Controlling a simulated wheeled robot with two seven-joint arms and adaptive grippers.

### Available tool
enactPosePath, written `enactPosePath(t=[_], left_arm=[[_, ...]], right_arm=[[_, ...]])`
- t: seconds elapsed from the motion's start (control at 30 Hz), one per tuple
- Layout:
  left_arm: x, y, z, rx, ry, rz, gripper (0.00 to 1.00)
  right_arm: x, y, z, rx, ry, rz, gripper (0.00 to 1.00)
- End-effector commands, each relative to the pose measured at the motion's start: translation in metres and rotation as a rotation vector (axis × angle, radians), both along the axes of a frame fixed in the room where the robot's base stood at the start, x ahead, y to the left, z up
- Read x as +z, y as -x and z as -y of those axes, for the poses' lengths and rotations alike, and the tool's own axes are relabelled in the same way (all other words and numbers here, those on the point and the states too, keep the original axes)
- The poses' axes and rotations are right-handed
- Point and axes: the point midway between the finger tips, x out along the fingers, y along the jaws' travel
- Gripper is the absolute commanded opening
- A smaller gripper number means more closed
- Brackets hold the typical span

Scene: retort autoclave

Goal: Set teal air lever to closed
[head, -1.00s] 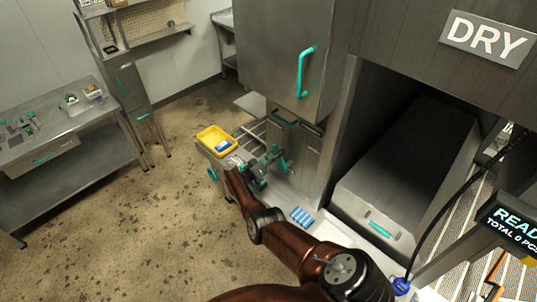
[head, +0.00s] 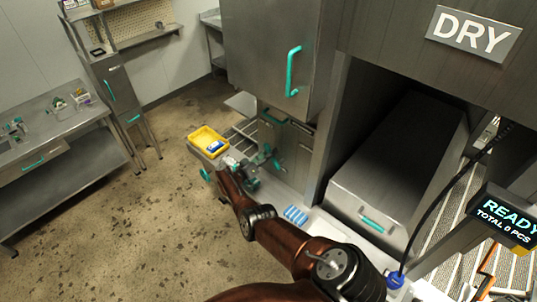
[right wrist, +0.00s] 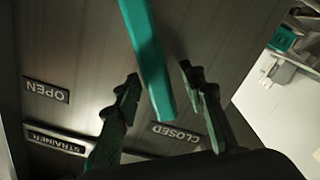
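In the right wrist view a teal lever bar (right wrist: 147,58) comes down from the top edge over a grey panel. Its free end lies between the fingers of my right gripper (right wrist: 159,80), which are spread apart. I cannot tell whether either finger touches it. Upside-down plates on the panel read OPEN (right wrist: 46,91), CLOSED (right wrist: 178,132) and STRAINER (right wrist: 57,142); no air label shows. The lever's end points toward the CLOSED plate. In the head view my right gripper (head: 256,168) is small beside the lower steel cabinet, among teal parts. My left gripper is out of view.
A yellow bin (head: 208,137) stands just left of my right gripper. A steel cabinet with a teal handle (head: 292,72) rises above it. A blue striped item (head: 296,215) lies beside my right arm.

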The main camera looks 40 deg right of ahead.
Motion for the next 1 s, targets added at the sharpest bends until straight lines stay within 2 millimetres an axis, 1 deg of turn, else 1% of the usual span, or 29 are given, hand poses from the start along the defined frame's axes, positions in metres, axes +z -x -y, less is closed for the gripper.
enactPosePath(t=[0.17,0.27,0.37,0.47,0.5,0.6,0.8,0.9,1.0], left_arm=[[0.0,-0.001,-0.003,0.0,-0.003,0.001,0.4],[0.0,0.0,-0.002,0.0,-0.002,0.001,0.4],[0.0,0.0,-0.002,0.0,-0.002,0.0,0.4],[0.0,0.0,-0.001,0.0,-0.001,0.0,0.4],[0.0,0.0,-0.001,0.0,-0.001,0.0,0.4],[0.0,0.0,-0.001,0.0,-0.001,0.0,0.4],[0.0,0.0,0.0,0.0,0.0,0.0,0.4],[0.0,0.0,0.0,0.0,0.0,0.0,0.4],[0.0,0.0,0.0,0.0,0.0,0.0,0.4]], right_arm=[[0.001,-0.001,-0.001,0.001,0.001,0.001,0.38],[0.0,-0.001,-0.006,0.002,0.001,0.002,0.38],[0.0,0.0,-0.015,0.004,0.0,0.003,0.38],[0.0,0.002,-0.029,0.001,-0.002,0.003,0.38],[-0.001,0.002,-0.04,0.003,-0.003,0.004,0.38],[-0.001,0.004,-0.063,0.002,-0.002,0.002,0.38],[0.0,0.007,-0.099,0.001,-0.002,0.001,0.38],[0.0,0.008,-0.111,0.0,0.0,0.0,0.38],[0.0,0.008,-0.117,0.0,0.0,0.0,0.38]])
